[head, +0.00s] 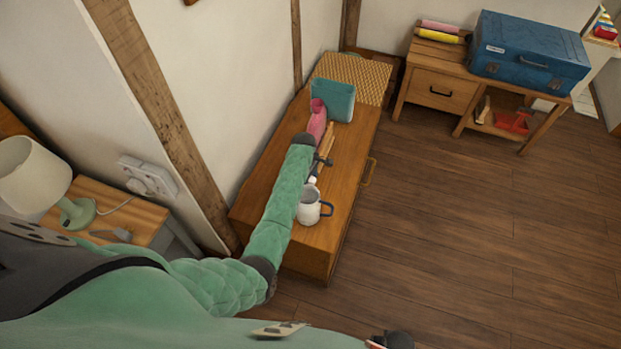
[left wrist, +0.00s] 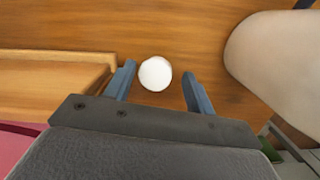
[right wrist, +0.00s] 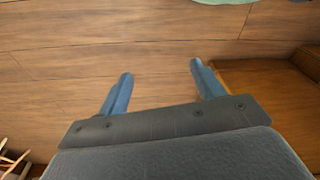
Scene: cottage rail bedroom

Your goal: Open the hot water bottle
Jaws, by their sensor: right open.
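A pink object (head: 317,122) that looks like the hot water bottle leans by the wall on the wooden chest (head: 347,208). Part of it shows at the lower left of the left wrist view (left wrist: 20,148). My left gripper (head: 322,162) is over the chest, in front of the pink object. Its fingers are open, with a small round white thing (left wrist: 155,73) between their tips in that view; I cannot tell whether they touch it. My right gripper (right wrist: 158,72) is open and empty, with floor beyond it.
A wooden piece (head: 327,138) and a teal container (head: 333,101) are farther back on the chest. A lamp (head: 35,175) stands at left. The floor at right is clear.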

